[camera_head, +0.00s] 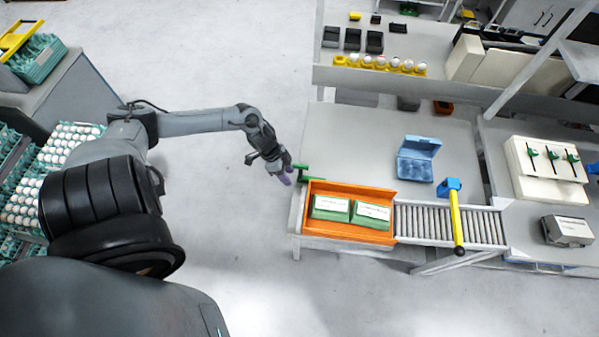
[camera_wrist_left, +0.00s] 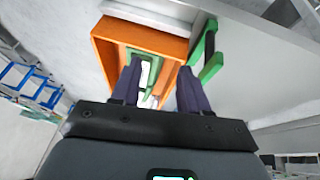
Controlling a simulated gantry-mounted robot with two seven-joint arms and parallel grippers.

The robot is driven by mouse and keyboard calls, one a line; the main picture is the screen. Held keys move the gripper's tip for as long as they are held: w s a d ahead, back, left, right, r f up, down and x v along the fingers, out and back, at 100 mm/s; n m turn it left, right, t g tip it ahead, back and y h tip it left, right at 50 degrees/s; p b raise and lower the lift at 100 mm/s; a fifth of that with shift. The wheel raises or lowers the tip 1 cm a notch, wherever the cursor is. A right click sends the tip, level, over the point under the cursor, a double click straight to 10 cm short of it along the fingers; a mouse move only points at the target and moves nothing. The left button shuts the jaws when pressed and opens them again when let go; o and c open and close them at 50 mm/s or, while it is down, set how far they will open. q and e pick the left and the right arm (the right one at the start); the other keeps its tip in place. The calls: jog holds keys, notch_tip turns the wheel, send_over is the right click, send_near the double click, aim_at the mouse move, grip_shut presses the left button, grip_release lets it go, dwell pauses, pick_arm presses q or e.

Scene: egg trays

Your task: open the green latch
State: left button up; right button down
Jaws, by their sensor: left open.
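The green latch (camera_head: 301,172) sits at the left edge of the table, beside the upper left corner of the orange tray. In the left wrist view the green latch (camera_wrist_left: 208,58) stands to the right of the orange tray, just beyond my right-hand finger. My left gripper (camera_head: 285,177) is just left of the latch in the head view. In the left wrist view my left gripper (camera_wrist_left: 158,85) has its two purple fingers apart, with nothing seen held between them. Whether a finger touches the latch cannot be told. My right gripper is not in view.
The orange tray (camera_head: 392,211) holds two green cartons (camera_head: 331,207). A roller conveyor (camera_head: 480,226) with a yellow-and-blue bar (camera_head: 456,218) lies to its right. An open blue carton (camera_head: 417,160) stands on the table behind. The floor left of the table is clear.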

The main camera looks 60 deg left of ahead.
pick_arm(q)
jog(key=y, duration=0.1)
send_near(300, 165)
jog(key=shift+t, duration=0.4)
jog(key=x, duration=0.3)
jog(key=b+x, duration=0.1)
jog(key=x, duration=0.6)
jog(key=shift+s+d+f+b, duration=0.1)
jog(key=shift+s+f+b, duration=0.1)
jog(key=shift+f+b, duration=0.15)
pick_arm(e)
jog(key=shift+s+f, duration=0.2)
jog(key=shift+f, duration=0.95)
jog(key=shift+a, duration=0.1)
pick_arm(q)
grip_shut()
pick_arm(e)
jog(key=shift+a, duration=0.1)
